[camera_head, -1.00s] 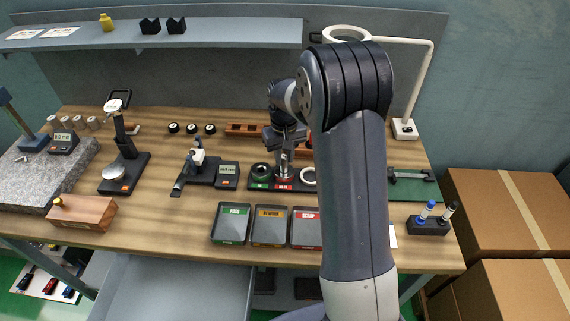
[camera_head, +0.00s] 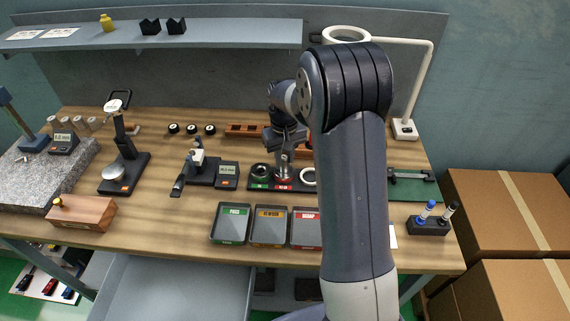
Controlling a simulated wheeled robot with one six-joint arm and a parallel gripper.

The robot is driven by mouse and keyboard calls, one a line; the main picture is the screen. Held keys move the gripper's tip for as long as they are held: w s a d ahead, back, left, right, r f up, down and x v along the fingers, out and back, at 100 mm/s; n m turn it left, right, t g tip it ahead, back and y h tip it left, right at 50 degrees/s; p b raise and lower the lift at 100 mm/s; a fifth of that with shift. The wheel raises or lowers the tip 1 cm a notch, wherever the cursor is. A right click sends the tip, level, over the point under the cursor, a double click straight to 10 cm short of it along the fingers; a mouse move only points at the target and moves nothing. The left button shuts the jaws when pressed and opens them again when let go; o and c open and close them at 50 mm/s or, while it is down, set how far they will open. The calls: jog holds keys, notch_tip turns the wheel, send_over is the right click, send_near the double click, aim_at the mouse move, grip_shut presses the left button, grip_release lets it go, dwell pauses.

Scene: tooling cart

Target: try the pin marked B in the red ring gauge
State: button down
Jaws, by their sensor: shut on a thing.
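My gripper (camera_head: 284,151) points down over the gauge block on the bench and is shut on a silver pin (camera_head: 284,161). The pin stands about upright at the red ring gauge (camera_head: 283,185). Its lower end is over or inside that ring; I cannot tell which from this angle. No letter on the pin can be read. The green ring gauge (camera_head: 260,170) sits just to the left on the same black base. A white ring (camera_head: 308,177) lies to the right, partly behind my arm.
Trays stand in front: a green-labelled one (camera_head: 231,240), an orange-labelled one (camera_head: 269,244) and a red-labelled one (camera_head: 304,246). A bench instrument with a display (camera_head: 227,176) is close on the left. A brown rack (camera_head: 242,130) is behind. My arm hides the bench's right-centre.

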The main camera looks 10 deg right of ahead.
aim_at(284, 157)
jog(key=shift+s+f, duration=0.15)
jog(key=shift+f, duration=0.15)
jog(key=shift+r+p, duration=0.3)
jog(key=shift+r, duration=0.05)
dwell(0.3)
jog(key=shift+w+r, duration=0.2)
jog(key=shift+r, duration=0.3)
jog(key=shift+r+p, duration=0.35)
jog(key=shift+p, duration=0.1)
jog(key=shift+r+p, duration=0.45)
jog(key=shift+r, duration=0.2)
jog(key=shift+r+p, duration=1.75)
jog(key=shift+r, duration=0.65)
